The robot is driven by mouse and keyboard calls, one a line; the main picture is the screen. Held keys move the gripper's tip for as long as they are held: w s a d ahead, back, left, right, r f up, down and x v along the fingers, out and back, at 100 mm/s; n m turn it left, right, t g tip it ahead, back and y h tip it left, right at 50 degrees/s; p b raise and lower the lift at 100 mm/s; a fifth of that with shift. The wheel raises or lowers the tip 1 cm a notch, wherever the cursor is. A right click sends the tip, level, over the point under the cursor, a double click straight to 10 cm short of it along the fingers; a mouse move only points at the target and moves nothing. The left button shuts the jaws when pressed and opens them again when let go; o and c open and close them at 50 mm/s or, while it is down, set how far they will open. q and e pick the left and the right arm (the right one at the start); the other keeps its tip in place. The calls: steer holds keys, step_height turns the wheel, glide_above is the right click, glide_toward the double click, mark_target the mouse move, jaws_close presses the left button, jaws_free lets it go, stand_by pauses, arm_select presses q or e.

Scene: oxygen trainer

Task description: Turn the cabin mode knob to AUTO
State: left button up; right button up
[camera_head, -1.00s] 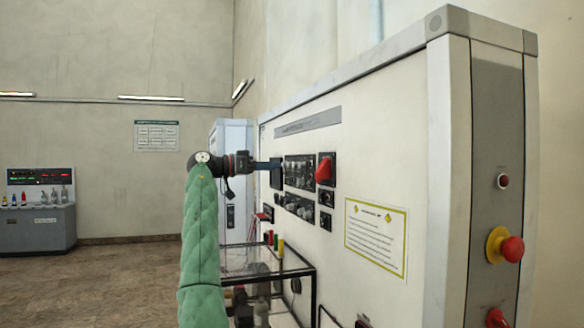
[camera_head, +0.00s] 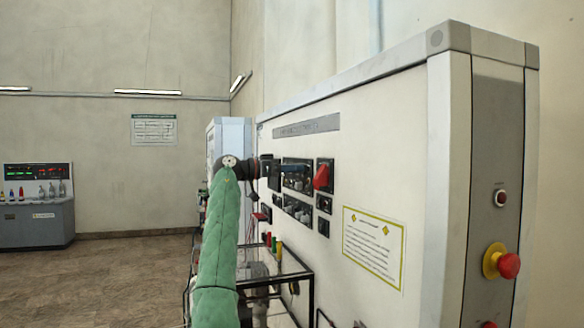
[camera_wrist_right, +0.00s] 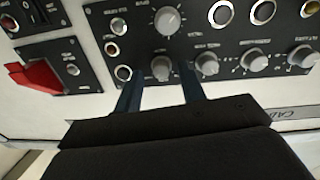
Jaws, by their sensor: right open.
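A dark control panel (camera_wrist_right: 215,12) carries several grey rotary knobs and round indicators in the right wrist view. Its lettering appears upside down and is too small to read, so I cannot tell which knob is cabin mode. My right gripper (camera_wrist_right: 160,84) is open, its two dark blue fingers pointing at the panel. A small grey knob (camera_wrist_right: 161,68) lies just ahead, in line with the gap between the fingertips. I cannot tell whether the fingers touch it. In the head view, my right arm reaches the white cabinet's face (camera_head: 360,160), and the fingertips are hidden. My left gripper is out of view.
A red switch cover or lever (camera_wrist_right: 38,78) sits beside the panel and also shows in the head view (camera_head: 321,177). A larger grey knob (camera_wrist_right: 167,20) and neighbouring knobs (camera_wrist_right: 206,63) are close to the fingers. A black-framed glass table (camera_head: 275,272) stands below.

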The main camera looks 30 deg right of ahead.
steer(key=shift+w+d+f, duration=0.15)
steer(key=shift+w+f, duration=0.1)
steer(key=shift+c, duration=0.2)
steer(key=shift+s+r, duration=0.1)
steer(key=shift+s, duration=0.05)
jaws_close()
